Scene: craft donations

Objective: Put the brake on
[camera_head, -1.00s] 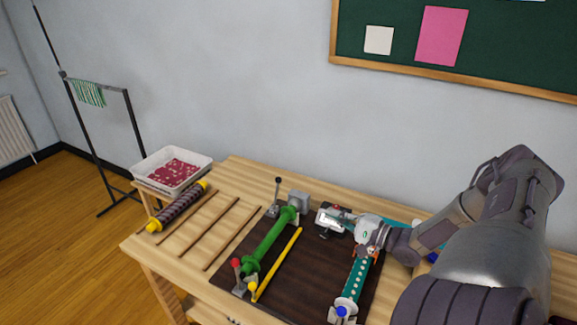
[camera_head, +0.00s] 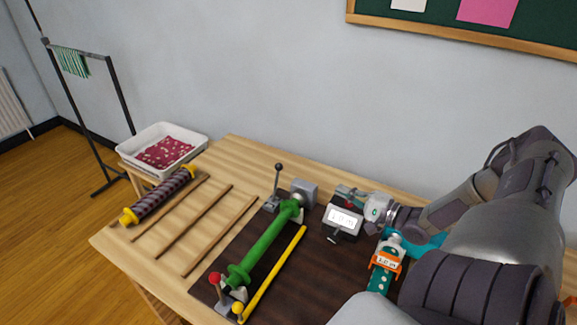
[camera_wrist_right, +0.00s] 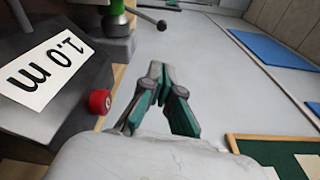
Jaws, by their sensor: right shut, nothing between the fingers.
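A lever with a black ball (camera_head: 277,168) stands upright at the far end of the green roller (camera_head: 265,245); it also shows in the right wrist view (camera_wrist_right: 161,24). A red-knobbed lever (camera_head: 215,279) stands at the near end. I cannot tell from its look which lever is the brake. My right gripper (camera_head: 342,190) is shut and empty, just behind the counter, apart from the black-ball lever. In the right wrist view its fingers (camera_wrist_right: 157,72) point toward that lever. My left gripper is not in view.
A counter reading 1.0 m (camera_head: 343,219) stands right of the roller; its red button (camera_wrist_right: 100,101) shows in the wrist view. A yellow bar (camera_head: 272,273) lies along the roller. A striped roll (camera_head: 160,197) and wooden strips lie left.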

